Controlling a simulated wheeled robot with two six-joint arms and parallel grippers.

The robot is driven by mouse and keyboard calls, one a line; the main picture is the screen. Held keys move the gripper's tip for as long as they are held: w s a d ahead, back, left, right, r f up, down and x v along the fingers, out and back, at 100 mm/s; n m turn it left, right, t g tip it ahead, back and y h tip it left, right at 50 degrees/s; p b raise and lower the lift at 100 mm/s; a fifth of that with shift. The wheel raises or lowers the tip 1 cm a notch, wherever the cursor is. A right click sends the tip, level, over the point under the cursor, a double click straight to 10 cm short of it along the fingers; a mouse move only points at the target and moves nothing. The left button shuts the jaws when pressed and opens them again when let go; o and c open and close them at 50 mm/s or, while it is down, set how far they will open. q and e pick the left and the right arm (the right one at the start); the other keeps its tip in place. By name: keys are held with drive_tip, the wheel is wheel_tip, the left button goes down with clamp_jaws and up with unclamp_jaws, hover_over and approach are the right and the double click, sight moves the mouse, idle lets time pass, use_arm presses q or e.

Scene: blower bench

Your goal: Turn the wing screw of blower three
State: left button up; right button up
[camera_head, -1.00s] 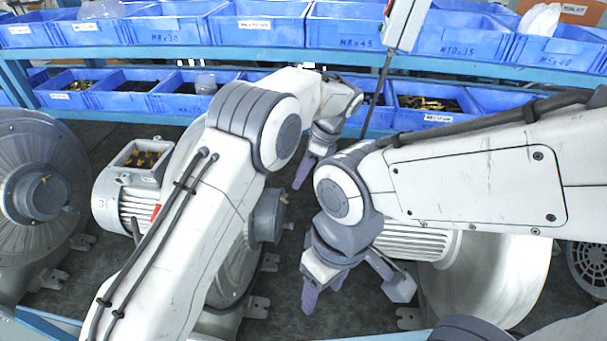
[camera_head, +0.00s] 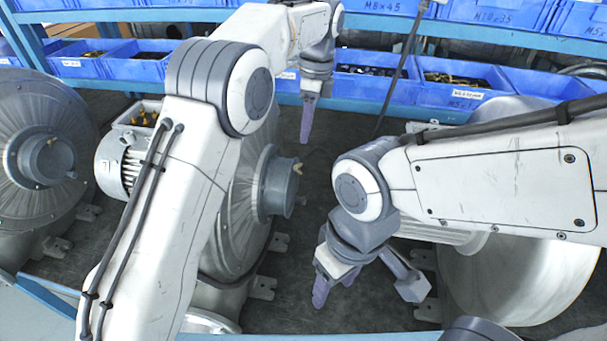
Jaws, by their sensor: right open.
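Blower three (camera_head: 236,235) is the grey metal blower in the middle, partly hidden behind my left arm. Its white motor (camera_head: 112,165) shows left of that arm. Its round hub (camera_head: 279,187) faces right, with a small brass-coloured wing screw (camera_head: 297,168) at the hub's face. My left gripper (camera_head: 306,120) points down above and slightly right of the wing screw, apart from it. Its fingers overlap in this view, so its opening is unclear. My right gripper (camera_head: 335,289) is open and empty, low and right of the hub, over the dark floor.
Another blower (camera_head: 40,160) stands at the left, and a large blower disc (camera_head: 520,250) at the right behind my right arm. Blue bins (camera_head: 140,68) line the shelves at the back. Dark free floor (camera_head: 300,295) lies between the blowers.

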sight(301, 163)
use_arm(q)
drive_tip(key=shift+h, duration=0.6)
drive_tip(key=f, duration=0.3)
drive_tip(key=a+f, duration=0.1)
drive_tip(key=f, duration=0.2)
drive_tip(key=s+f, duration=0.1)
drive_tip(key=f, duration=0.3)
drive_tip(key=shift+a, duration=0.15)
use_arm(e)
drive_tip(key=shift+f, duration=0.7)
use_arm(q)
drive_tip(key=shift+r, duration=0.1)
